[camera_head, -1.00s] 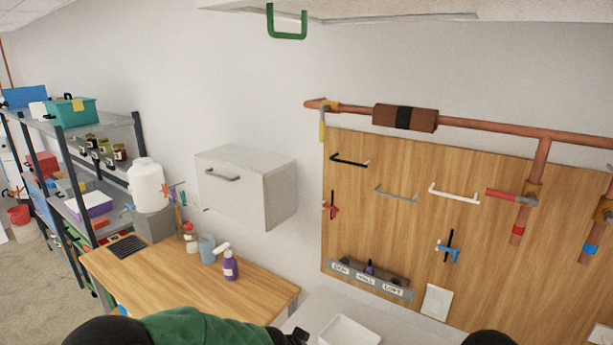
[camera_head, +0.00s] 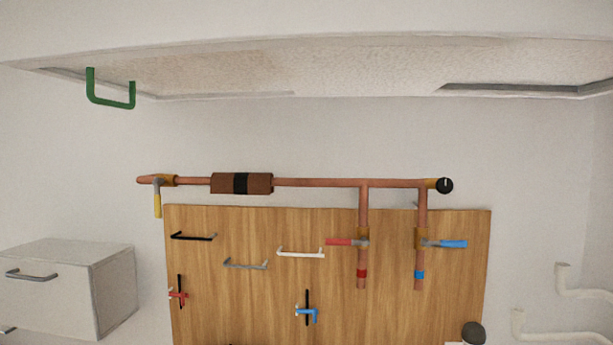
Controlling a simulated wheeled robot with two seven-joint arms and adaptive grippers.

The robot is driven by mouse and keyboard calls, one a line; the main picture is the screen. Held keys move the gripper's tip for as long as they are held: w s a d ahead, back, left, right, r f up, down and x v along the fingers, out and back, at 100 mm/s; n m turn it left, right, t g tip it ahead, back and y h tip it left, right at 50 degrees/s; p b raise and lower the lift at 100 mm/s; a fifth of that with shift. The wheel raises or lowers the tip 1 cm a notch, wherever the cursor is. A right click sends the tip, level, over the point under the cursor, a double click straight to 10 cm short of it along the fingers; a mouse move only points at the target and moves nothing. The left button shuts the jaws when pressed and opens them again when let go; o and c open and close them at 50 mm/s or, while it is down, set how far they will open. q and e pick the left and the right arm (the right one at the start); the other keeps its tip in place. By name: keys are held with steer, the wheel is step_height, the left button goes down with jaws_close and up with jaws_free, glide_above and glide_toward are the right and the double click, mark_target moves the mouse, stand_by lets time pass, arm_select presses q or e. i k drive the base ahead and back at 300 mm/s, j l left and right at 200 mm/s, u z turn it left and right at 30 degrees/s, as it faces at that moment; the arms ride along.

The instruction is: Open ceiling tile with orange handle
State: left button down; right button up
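A ceiling panel (camera_head: 330,68) spans the top of the head view, with a speckled surface and a pale frame. A green U-shaped handle (camera_head: 112,103) hangs from its left part. No orange handle shows in this view. A dark recessed strip (camera_head: 515,88) lies along the ceiling edge at the right; I cannot tell whether it is a gap. Neither of my grippers is in view.
Below the ceiling, a copper pipe (camera_head: 318,182) with valves runs above a wooden board (camera_head: 340,325) with several small handles. A grey cabinet (camera_head: 50,290) hangs at left. White pipes (camera_head: 565,338) are at right. A dark round thing (camera_head: 473,332) shows at the bottom.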

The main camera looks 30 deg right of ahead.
mark_target(511, 65)
steer(key=k+l+z, duration=0.15)
steer(key=z, duration=2)
